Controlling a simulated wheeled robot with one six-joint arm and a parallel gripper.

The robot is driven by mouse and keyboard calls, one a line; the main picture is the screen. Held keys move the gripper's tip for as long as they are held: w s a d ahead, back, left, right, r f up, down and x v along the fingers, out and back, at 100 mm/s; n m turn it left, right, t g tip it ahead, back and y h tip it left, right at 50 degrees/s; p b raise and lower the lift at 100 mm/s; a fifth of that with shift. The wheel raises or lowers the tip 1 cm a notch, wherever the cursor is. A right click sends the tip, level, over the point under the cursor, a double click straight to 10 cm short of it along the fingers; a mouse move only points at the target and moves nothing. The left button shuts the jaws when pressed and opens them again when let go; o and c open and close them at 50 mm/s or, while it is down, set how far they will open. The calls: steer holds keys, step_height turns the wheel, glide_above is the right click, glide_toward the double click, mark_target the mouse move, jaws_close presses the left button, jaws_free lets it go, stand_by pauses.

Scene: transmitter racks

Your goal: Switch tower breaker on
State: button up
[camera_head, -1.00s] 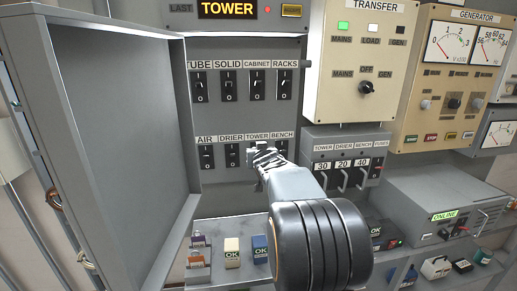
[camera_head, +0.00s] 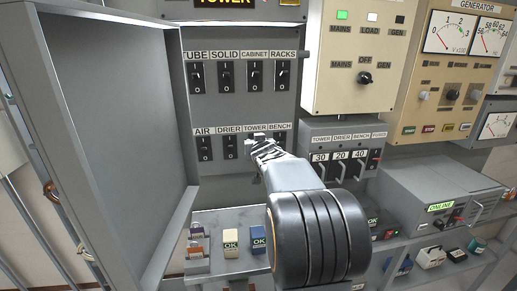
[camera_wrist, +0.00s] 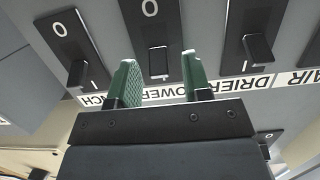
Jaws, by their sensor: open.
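The tower breaker (camera_wrist: 158,60) is a black rocker switch under the TOWER label (camera_head: 255,128), in the lower row of the breaker panel. My gripper (camera_head: 254,146) is in front of it and hides most of it in the head view. In the upside-down wrist view, my gripper's two green fingers (camera_wrist: 157,66) are open, one on each side of the tower breaker's lever. I cannot tell whether they touch it, nor which way the lever is set.
The drier breaker (camera_wrist: 258,47) and bench breaker (camera_wrist: 77,72) sit close on either side. The open cabinet door (camera_head: 115,130) stands to the left. A fuse box (camera_head: 343,138) lies right of the panel. A shelf (camera_head: 215,215) with small coloured blocks is below.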

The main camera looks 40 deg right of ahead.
steer(key=p+v, duration=0.2)
steer(key=v, duration=1.1)
steer(key=shift+s+p, duration=0.2)
steer(key=shift+p, duration=0.1)
